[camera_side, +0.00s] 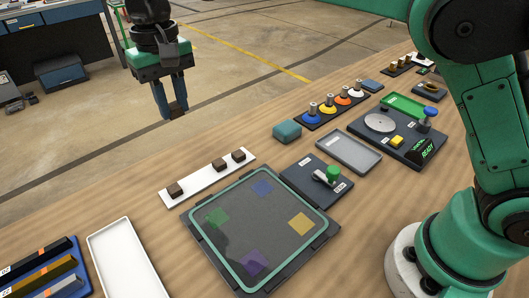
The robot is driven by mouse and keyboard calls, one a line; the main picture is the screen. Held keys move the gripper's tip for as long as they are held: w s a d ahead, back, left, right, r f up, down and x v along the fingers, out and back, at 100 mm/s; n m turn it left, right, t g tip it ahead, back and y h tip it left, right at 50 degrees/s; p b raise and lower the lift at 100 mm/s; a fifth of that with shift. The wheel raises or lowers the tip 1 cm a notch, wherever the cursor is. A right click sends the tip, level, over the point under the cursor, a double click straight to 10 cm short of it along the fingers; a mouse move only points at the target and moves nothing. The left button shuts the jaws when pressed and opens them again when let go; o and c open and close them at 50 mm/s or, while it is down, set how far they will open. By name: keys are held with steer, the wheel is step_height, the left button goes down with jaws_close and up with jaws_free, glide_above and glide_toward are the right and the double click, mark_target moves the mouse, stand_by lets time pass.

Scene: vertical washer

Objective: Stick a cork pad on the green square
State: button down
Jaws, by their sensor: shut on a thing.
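My gripper (171,107) is at the upper left, pointing down and shut on a small brown cork pad (177,111) between its blue fingers. It is raised and shows against the floor, apart from the table things. The green square (216,217) lies at the left of a dark panel (262,238) with a pale green border. It is bare, partly in a dark shadow or reflection. More brown cork pads (175,190) sit on a white strip (197,182) behind the panel, with a gap between the left one and the two at right.
The panel also bears a blue square (262,188), a yellow square (300,223) and a purple square (254,263). A dark box with a green knob (333,174) stands right of it. A white tray (125,262) and a blue rack (45,275) are at the left.

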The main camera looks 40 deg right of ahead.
glide_above(218, 217)
step_height(218, 217, down, 9)
steer(key=shift+f, duration=3.2)
steer(key=shift+f, duration=0.4)
steer(key=shift+c, duration=1)
jaws_free()
steer(key=shift+r, duration=3.5)
